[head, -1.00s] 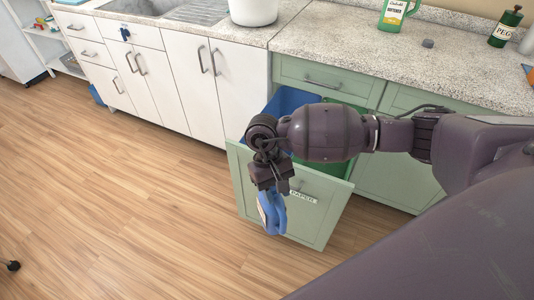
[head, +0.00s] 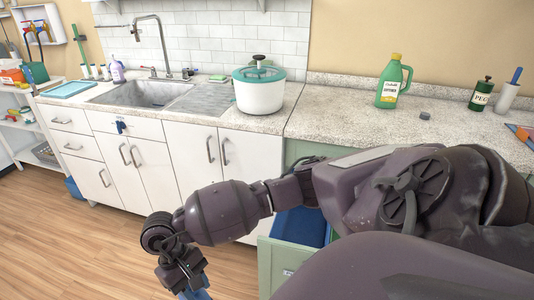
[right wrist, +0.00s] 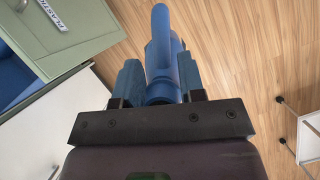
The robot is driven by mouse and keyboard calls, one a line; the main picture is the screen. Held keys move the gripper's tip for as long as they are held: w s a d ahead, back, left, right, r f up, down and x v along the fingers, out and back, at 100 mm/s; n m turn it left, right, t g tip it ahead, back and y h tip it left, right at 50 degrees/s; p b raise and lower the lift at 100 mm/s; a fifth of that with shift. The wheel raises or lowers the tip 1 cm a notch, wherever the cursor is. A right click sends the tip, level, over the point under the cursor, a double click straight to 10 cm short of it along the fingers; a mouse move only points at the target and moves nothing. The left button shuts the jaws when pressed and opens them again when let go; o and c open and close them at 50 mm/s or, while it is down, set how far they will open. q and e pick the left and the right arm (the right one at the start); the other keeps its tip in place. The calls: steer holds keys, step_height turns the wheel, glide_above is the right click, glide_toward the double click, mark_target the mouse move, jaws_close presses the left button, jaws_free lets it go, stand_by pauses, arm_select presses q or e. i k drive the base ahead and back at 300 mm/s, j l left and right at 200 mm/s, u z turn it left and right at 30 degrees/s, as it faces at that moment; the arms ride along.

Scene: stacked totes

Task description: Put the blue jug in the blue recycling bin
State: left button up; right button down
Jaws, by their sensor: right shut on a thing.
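The blue jug (right wrist: 163,45) is in my right gripper (right wrist: 160,85), between its two fingers in the right wrist view. In the head view only a bit of the jug (head: 197,295) shows at the bottom edge, below the right gripper (head: 184,278). The blue bin (head: 300,226) sits in the pulled-out green drawer, partly hidden behind my right arm. The jug is outside the bin, left of the drawer in the head view. The blue bin's edge (right wrist: 12,72) also shows at the left of the right wrist view. My left gripper is not in view.
A green drawer front (right wrist: 70,25) with a PLASTIC label is near the jug. The counter holds a white pot (head: 259,92), a green detergent jug (head: 391,82) and a dark green PEG bottle (head: 481,95). The wooden floor (head: 75,235) at left is open.

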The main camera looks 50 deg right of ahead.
mark_target(303, 235)
steer(key=i+j+u, duration=0.1)
steer(key=i, duration=0.35)
steer(key=i+j+u, duration=0.15)
steer(key=i, duration=0.35)
steer(key=i+z, duration=0.15)
steer(key=z, duration=0.2)
steer(key=i+z, duration=0.15)
steer(key=z, duration=0.2)
steer(key=i+j+z, duration=0.1)
steer(key=z, duration=0.25)
steer(key=i+z, duration=0.15)
steer(key=z, duration=0.2)
steer(key=i+j+z, duration=0.1)
steer(key=z, duration=0.25)
steer(key=i+j+z, duration=0.1)
steer(key=i+z, duration=0.15)
steer(key=z, duration=0.15)
steer(key=i+j+z, duration=0.45)
steer(key=l+z, duration=0.1)
